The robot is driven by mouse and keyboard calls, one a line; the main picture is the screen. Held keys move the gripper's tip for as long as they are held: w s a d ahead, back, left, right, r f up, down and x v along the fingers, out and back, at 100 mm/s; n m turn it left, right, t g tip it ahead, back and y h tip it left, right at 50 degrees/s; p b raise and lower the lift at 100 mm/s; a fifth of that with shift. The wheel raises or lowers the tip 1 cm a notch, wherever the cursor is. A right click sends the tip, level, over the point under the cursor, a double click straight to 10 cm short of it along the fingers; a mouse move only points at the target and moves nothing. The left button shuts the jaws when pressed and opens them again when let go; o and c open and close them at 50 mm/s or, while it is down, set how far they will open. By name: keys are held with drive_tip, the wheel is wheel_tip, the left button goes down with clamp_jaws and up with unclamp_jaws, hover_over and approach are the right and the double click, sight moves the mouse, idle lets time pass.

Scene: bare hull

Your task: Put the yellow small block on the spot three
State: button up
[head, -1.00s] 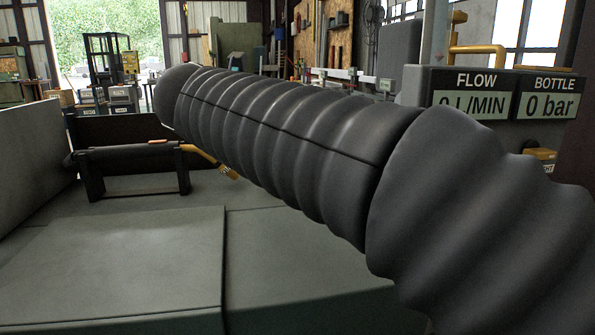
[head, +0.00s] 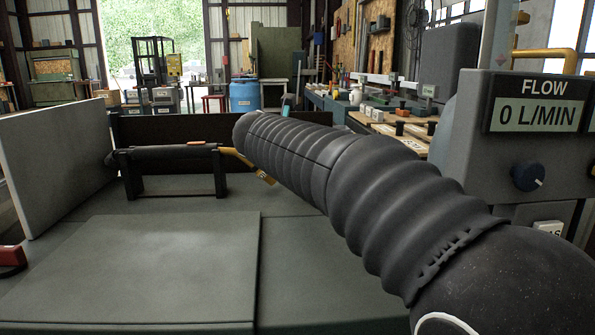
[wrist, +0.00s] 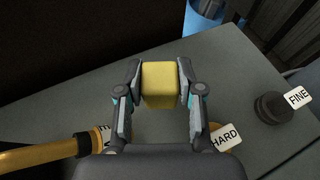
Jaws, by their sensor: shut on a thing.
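The yellow small block (wrist: 160,88) is between the two fingers of my gripper (wrist: 158,72) in the wrist view. The fingers press on its left and right sides. Below and behind it is a grey surface (wrist: 230,85) with a dark edge beyond. In the head view my black-sleeved arm crosses the middle and hides the gripper and the block. I cannot make out spot three in either view.
In the wrist view, a dark knob (wrist: 273,107), FINE (wrist: 298,97) and HARD (wrist: 225,137) tags and a yellow torch part (wrist: 40,155) lie near. In the head view, a rack (head: 175,170) holds a torch; a flow unit (head: 530,125) stands right. The front plate (head: 150,265) is clear.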

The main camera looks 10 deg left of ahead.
drive_tip(key=shift+f+b, duration=0.55)
drive_tip(key=shift+f, duration=1.4)
drive_tip(key=shift+f, duration=0.1)
drive_tip(key=shift+f, duration=0.1)
drive_tip(key=o, duration=0.9)
drive_tip(key=shift+c, duration=0.2)
